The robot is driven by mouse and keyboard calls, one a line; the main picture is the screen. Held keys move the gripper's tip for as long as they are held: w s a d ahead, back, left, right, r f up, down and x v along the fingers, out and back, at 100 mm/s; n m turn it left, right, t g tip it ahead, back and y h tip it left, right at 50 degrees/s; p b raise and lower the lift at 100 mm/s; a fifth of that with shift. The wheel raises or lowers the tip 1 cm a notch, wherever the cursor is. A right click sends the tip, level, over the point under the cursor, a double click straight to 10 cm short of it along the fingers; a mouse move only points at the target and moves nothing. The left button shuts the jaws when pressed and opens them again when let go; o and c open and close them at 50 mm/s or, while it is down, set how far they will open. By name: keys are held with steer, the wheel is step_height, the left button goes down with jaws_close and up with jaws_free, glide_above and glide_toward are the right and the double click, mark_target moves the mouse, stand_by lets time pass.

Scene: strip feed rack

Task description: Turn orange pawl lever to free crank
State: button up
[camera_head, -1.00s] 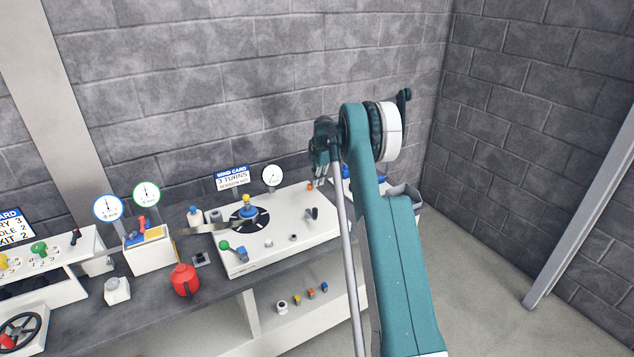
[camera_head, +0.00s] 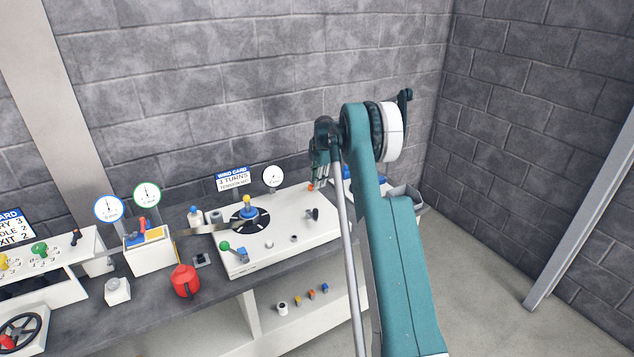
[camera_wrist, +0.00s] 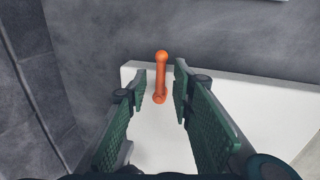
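The orange pawl lever (camera_wrist: 161,77) stands on the white panel in the wrist view, a short bar with a round knob at its upper end. It lies in the gap between the two green fingers of my gripper (camera_wrist: 155,105), nearer the right finger; I cannot tell whether that finger touches it. The gripper is open. In the head view only a small orange part of the lever (camera_head: 310,187) shows, just below my gripper (camera_head: 318,180). The crank cannot be made out for certain; a dark knob (camera_head: 313,214) sits on the white panel (camera_head: 285,237).
A wind card (camera_head: 232,178) and a gauge (camera_head: 273,176) stand behind. A grey brick wall is close behind my gripper.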

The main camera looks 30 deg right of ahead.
step_height(320, 180, up, 11)
steer(key=s, duration=0.2)
steer(key=shift+r, duration=0.2)
steer(key=shift+s, duration=0.1)
stand_by(0.9)
